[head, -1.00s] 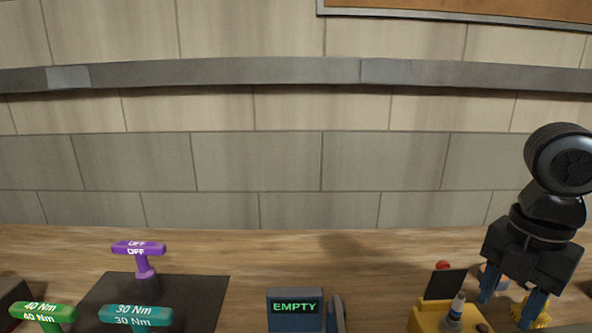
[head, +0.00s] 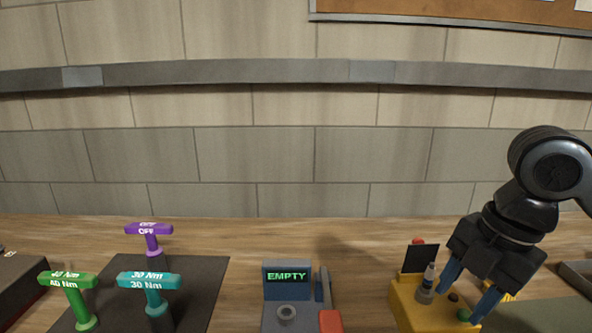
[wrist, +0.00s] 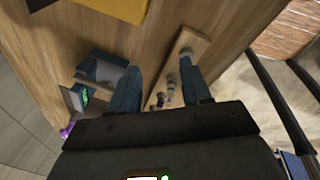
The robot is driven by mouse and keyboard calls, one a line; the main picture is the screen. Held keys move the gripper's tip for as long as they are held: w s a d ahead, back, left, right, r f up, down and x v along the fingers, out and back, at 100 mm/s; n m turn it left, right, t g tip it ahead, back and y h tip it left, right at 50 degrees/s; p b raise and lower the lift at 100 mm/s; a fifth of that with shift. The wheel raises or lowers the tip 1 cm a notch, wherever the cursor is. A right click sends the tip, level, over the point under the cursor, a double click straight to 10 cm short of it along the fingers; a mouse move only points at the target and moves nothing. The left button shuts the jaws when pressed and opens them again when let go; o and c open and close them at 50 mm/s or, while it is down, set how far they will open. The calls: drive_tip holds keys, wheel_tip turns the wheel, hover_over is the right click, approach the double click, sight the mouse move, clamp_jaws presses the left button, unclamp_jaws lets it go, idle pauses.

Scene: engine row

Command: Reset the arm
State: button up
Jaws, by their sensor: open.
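A small bottle-like piece (head: 428,280) stands on the block beside the left finger. In the wrist view my gripper (wrist: 158,78) also shows open, with its fingers above the wooden surface.
Left, T-handles marked OFF (head: 149,230), 30 Nm (head: 149,280) and 40 Nm (head: 68,278) stand near a dark mat (head: 205,285). A display reading EMPTY (head: 287,277) stands mid-table beside a red part (head: 331,321). Bare wood lies behind, before the wall.

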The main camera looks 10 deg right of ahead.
drive_tip(key=w+a+r+m+t+y, duration=0.2)
drive_tip(key=a+r+m+t+y, duration=0.15)
drive_tip(key=a, duration=0.45)
drive_tip(key=w+a+r+m+t+y, duration=0.25)
drive_tip(key=a+m+t, duration=0.25)
drive_tip(key=a, duration=0.3)
drive_tip(key=w+a+r+m+t+y, duration=0.2)
drive_tip(key=a+r+m+t+y, duration=0.15)
drive_tip(key=a, duration=0.45)
drive_tip(key=s+d+f+m+t+h, duration=0.2)
drive_tip(key=s+d+f+m+h, duration=0.1)
drive_tip(key=s+f+m+h, duration=0.4)
drive_tip(key=s+d+f+m+t+h, duration=0.1)
drive_tip(key=s+d+f+m+h, duration=0.3)
drive_tip(key=s+f, duration=0.55)
drive_tip(key=s+d+f+g, duration=0.1)
drive_tip(key=s+d, duration=0.3)
drive_tip(key=s, duration=0.6)
drive_tip(key=s+d+f+n, duration=0.1)
drive_tip(key=s+d, duration=0.2)
drive_tip(key=s, duration=0.8)
drive_tip(key=shift+d+f+g, duration=0.35)
drive_tip(key=shift+f+g, duration=0.05)
